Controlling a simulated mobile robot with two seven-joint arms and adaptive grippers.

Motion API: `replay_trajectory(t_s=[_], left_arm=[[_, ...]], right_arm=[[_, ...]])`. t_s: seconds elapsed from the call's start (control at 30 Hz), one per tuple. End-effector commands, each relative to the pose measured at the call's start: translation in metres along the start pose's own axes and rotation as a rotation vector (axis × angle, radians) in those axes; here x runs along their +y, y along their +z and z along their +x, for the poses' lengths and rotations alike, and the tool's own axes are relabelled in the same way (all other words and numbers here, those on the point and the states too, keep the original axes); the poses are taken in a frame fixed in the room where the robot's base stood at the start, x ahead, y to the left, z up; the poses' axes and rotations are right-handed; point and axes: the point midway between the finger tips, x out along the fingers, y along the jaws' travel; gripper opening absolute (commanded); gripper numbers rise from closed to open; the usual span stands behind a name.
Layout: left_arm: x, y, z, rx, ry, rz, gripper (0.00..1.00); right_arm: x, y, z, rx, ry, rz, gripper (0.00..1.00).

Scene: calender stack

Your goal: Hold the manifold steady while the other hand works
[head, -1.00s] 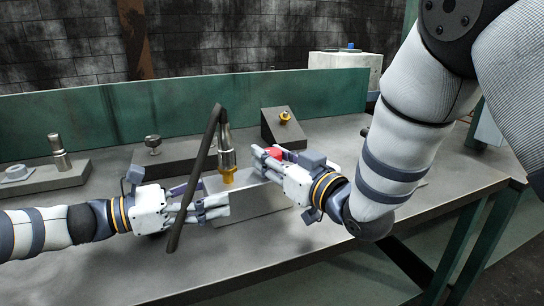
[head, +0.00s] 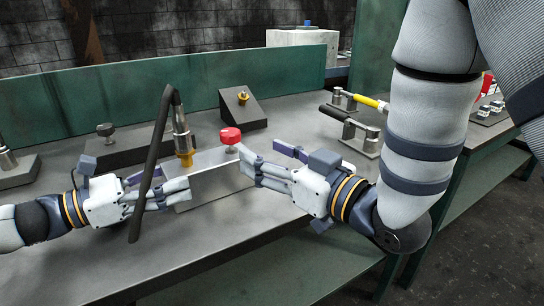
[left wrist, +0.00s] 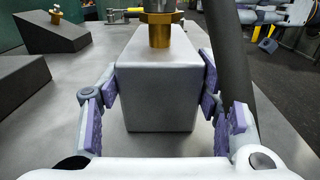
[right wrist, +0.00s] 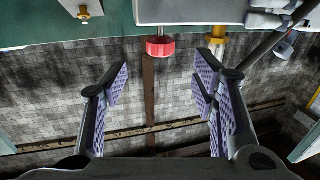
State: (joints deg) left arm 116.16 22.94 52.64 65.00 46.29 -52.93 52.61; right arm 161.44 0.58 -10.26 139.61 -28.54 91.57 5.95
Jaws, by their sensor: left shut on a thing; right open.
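The manifold is a grey metal block (head: 220,182) on the bench. A brass fitting (head: 185,158) with a dark hose (head: 152,165) rises at its left end, and a red knob (head: 230,136) stands towards its right end. My left gripper (left wrist: 158,88) is shut on the block, its purple pads on both sides in the left wrist view. My right gripper (head: 262,158) is open and empty, just right of the red knob and apart from it. In the right wrist view the knob (right wrist: 160,47) shows beyond the open fingers, beside the block (right wrist: 190,12).
A dark angled block with a brass piece (head: 243,106) stands behind the manifold. A low plate with a dark knob (head: 120,148) is at the back left. Toggle clamps, one with a yellow handle (head: 365,101), stand right. The front bench strip (head: 215,245) is clear.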

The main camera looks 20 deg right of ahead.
Motion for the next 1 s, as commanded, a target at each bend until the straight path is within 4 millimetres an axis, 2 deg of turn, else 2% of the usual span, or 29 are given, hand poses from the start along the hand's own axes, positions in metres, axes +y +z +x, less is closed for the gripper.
replay_trajectory(t_s=[0.13,0.47,0.5,0.57,0.6,0.87,1.0], left_arm=[[0.000,0.000,0.000,0.000,0.000,0.000,0.06],[0.000,0.000,0.000,0.000,0.000,0.000,0.06],[0.000,0.000,0.000,0.000,0.000,0.000,0.65],[0.000,0.000,0.000,0.000,0.000,0.000,0.78],[0.000,0.000,0.000,0.000,0.000,0.000,0.81],[0.000,0.000,0.000,0.000,0.000,0.000,0.81],[0.001,0.000,-0.014,0.000,0.002,0.000,0.81]], right_arm=[[0.000,-0.001,-0.013,0.001,0.000,0.001,0.53],[0.000,-0.001,-0.014,0.002,0.000,0.000,0.53],[0.000,-0.001,-0.014,0.001,-0.001,0.000,0.53],[-0.001,-0.001,-0.014,0.001,0.000,0.000,0.53],[-0.001,-0.001,-0.014,0.001,-0.001,0.000,0.53],[-0.001,0.000,-0.014,0.001,-0.001,0.000,0.53],[0.000,0.000,-0.014,0.001,-0.001,0.000,0.53]])
